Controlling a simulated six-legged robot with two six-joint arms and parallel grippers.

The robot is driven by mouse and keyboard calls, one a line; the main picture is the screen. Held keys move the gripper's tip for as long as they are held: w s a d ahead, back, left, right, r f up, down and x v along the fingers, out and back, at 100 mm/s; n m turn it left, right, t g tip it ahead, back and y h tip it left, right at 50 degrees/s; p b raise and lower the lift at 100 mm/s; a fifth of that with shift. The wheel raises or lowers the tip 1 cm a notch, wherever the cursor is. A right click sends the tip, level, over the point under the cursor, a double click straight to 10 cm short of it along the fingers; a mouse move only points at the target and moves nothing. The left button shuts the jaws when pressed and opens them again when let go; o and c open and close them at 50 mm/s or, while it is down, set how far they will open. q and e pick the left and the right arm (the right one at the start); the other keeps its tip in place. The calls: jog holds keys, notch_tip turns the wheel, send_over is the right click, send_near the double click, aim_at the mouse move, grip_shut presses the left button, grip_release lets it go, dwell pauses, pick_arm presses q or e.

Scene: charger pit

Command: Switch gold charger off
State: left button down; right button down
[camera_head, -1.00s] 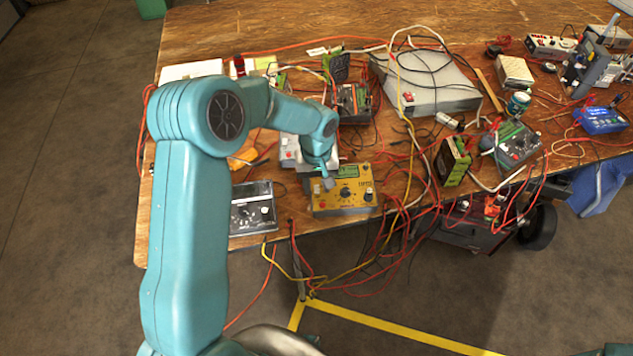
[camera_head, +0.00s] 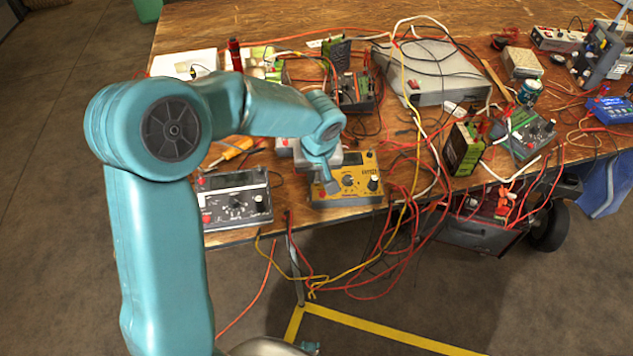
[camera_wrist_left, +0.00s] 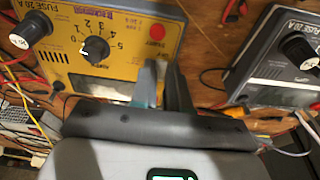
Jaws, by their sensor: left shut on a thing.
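The gold charger (camera_head: 357,193) lies near the front edge of the table, with a dial, a black knob and a red button on its yellow face. In the left wrist view the charger (camera_wrist_left: 113,60) appears upside down, its red button clear of the fingers. My left gripper (camera_head: 330,186) reaches down onto the left side of its face. In the left wrist view the gripper (camera_wrist_left: 164,84) has its fingers close together at the charger's edge, by the off marking. It is shut on the charger's switch, which the fingers mostly hide. My right gripper is out of view.
A dark grey charger (camera_head: 236,204) sits just left of the gold one. Red and yellow cables hang over the table edge at right. A green-black charger (camera_head: 462,149) and a large grey power unit (camera_head: 440,75) stand farther right and back.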

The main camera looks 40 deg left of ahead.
pick_arm(q)
jog(key=shift+r, duration=0.1)
jog(key=c, duration=1.1)
grip_release()
jog(key=p+v, duration=0.2)
jog(key=v, duration=1.4)
jog(key=shift+s+d+r, duration=0.1)
jog(key=shift+d, duration=0.05)
